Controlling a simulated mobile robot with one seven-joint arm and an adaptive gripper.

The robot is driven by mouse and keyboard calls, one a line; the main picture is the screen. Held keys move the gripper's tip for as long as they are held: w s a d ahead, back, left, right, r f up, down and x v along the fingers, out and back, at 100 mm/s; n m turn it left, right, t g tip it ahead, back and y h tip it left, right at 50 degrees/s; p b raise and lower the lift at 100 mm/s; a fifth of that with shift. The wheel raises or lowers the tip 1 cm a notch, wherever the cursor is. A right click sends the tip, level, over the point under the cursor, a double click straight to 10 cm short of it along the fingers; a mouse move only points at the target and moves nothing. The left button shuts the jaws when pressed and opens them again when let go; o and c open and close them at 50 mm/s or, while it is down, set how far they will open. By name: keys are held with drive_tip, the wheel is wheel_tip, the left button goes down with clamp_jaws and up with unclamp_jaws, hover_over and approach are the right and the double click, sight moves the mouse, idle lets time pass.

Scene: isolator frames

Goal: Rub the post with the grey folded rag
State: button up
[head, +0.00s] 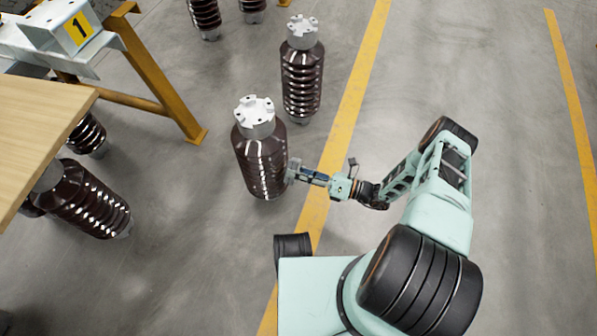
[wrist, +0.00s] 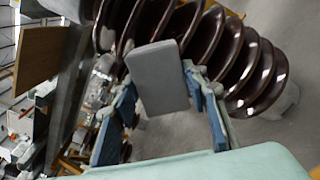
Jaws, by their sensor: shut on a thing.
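The post is a dark brown ribbed insulator (head: 262,165) with a pale metal cap, standing upright on the floor left of my gripper in the head view. Its glossy ribs (wrist: 205,45) fill the top of the wrist view. My gripper (head: 297,172) is shut on the grey folded rag (wrist: 158,78), which sits between its blue-sided fingers. The rag is at the post's right side in the head view, close against the ribs. I cannot tell for sure whether it touches them. The rag hides part of the ribs in the wrist view.
A second brown insulator (head: 302,80) stands just behind the post. Others lie or stand at the left, near a wooden tabletop (head: 35,130) and a yellow-legged bench (head: 165,85) marked 1. A yellow floor line (head: 345,115) runs by my arm. The floor to the right is clear.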

drive_tip(key=shift+x, duration=0.95)
idle(0.3)
drive_tip(key=shift+w+d, duration=0.25)
drive_tip(key=shift+w, duration=0.35)
drive_tip(key=shift+w+d, duration=0.2)
drive_tip(key=shift+w, duration=0.45)
drive_tip(key=shift+w+d, duration=0.25)
drive_tip(key=shift+w, duration=0.35)
drive_tip(key=shift+s+a+p, duration=0.2)
drive_tip(key=shift+s+a, duration=0.15)
drive_tip(key=shift+s, duration=0.3)
drive_tip(key=shift+s+a+p, duration=0.15)
drive_tip(key=shift+s+a, duration=0.2)
drive_tip(key=shift+s, duration=0.3)
drive_tip(key=shift+s+a+p, duration=0.2)
drive_tip(key=shift+s+a, duration=0.15)
drive_tip(key=shift+s, duration=0.35)
drive_tip(key=b+v, duration=0.1)
drive_tip(key=v, duration=0.5)
drive_tip(key=shift+w+d, duration=0.15)
drive_tip(key=shift+w, duration=0.05)
drive_tip(key=shift+d, duration=0.1)
